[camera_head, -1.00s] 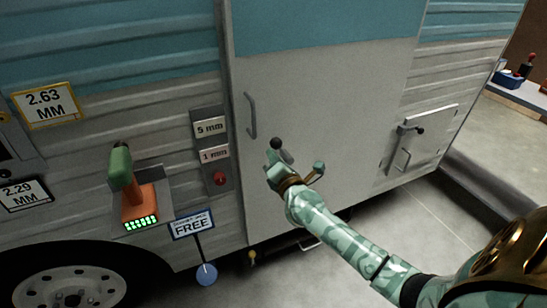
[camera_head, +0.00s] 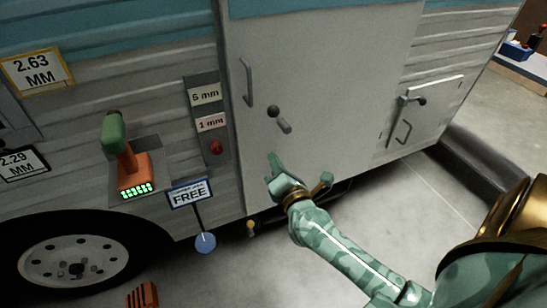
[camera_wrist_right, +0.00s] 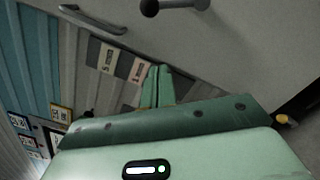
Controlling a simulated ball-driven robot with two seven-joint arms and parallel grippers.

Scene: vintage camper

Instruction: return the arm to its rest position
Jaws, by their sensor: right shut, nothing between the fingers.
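My right arm comes in from the lower right in the head view, in pale green camouflage. My right gripper (camera_head: 274,164) is in front of the lower part of the white camper door (camera_head: 330,80), below the door's dark knob and small lever (camera_head: 279,118). It is apart from the knob. In the right wrist view the two green fingers (camera_wrist_right: 156,84) are together, with nothing between them. The knob (camera_wrist_right: 172,5) is at the top of that view, beyond the fingertips. My left gripper is not in view.
A door handle (camera_head: 247,80) and a hatch with a latch (camera_head: 424,112) are on the camper wall. A green and orange tool (camera_head: 127,150) sits at left, beside a red-button panel (camera_head: 216,147). A FREE sign (camera_head: 189,193) hangs below.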

